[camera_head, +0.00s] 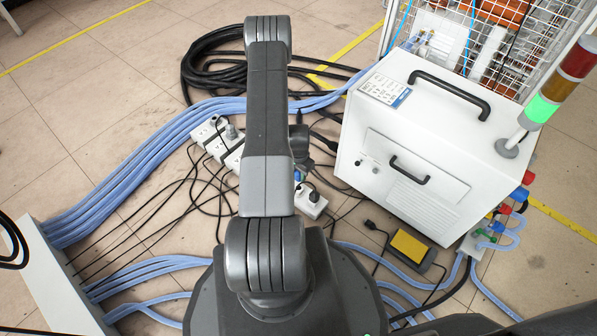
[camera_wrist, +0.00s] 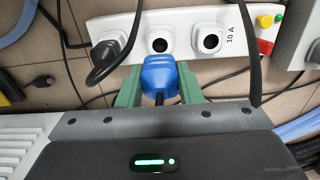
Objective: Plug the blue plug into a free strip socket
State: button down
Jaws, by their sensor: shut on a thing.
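In the wrist view my gripper (camera_wrist: 159,84) has green fingers shut on the blue plug (camera_wrist: 158,71), one finger on each side. The plug's cord end points toward my wrist, and its head is at the near edge of the white power strip (camera_wrist: 182,20). One empty-looking round socket (camera_wrist: 157,43) lies just beyond the plug, and a second (camera_wrist: 208,40) is to its right. I cannot tell whether the plug touches the strip. A black plug (camera_wrist: 106,54) fills the left socket. In the head view my arm hides much of the strip (camera_head: 312,202); a small blue patch of the plug (camera_head: 297,175) shows.
Black cables lie loosely around the strip. A red button (camera_wrist: 265,47) is at the strip's right end. In the head view a white machine cabinet (camera_head: 415,150) stands close on the right, with a yellow-topped pedal (camera_head: 409,247) in front. Blue hoses (camera_head: 125,183) run along the left.

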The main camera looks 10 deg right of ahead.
jog(key=shift+f+b, duration=0.85)
jog(key=shift+f, duration=1.35)
jog(key=shift+f+b, duration=0.8)
jog(key=shift+f, duration=0.05)
jog(key=shift+b, duration=0.75)
jog(key=shift+f, duration=0.6)
jog(key=c, duration=0.9)
grip_release()
notch_tip(320, 180, up, 14)
jog(key=p, duration=0.5)
jog(key=shift+f, duration=0.1)
